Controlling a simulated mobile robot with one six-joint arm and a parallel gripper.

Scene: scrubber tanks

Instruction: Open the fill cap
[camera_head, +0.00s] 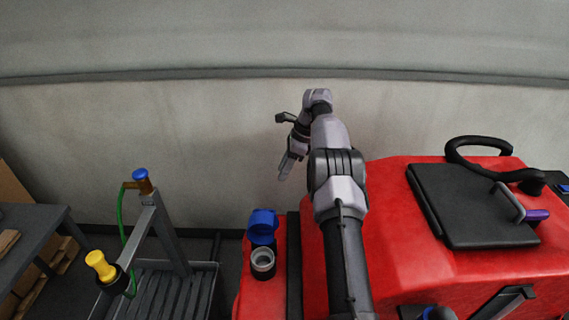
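The blue fill cap (263,222) is on the left part of the red scrubber machine (390,215). It stands tipped up behind a round filler neck (262,263) with a pale rim, whose opening is uncovered. My gripper (286,166) hangs in the air above and behind the cap, apart from it, with its fingers pointing down. It holds nothing that I can see. The fingers are small and seen at a slant, so their gap is unclear.
A black lid (465,205) with a purple-ended handle (535,215) and a black hose (480,142) are on the machine's right. At left stand a metal frame with a grated base (175,290), a green hose (121,215) and a dark table (30,225). A wall is behind.

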